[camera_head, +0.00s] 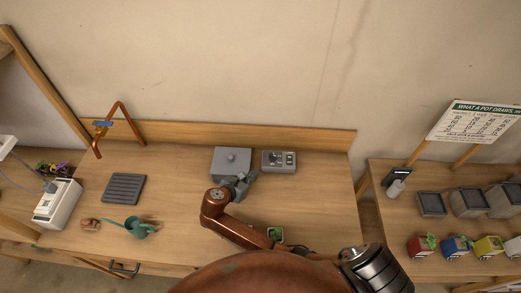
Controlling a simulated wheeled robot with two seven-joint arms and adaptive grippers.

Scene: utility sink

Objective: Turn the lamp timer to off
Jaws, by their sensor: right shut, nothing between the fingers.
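A grey box with a round knob on its top (231,156) stands on the wooden bench, towards the back. To its right is a smaller grey panel (278,161) with a dial and small switches. I cannot tell for sure which of the two is the lamp timer, and their markings are too small to read. My right gripper (246,180) is shut and empty at the front right edge of the larger box, partly covering it. I cannot tell whether it touches the box. My left gripper is not in view.
A copper pipe tap (119,112) with a blue handle rises at the back left. A dark slatted tray (124,188), a green watering can (139,228) and a white device (58,203) stand left. A small plant pot (275,234) is near my right arm. The bench's right end is clear.

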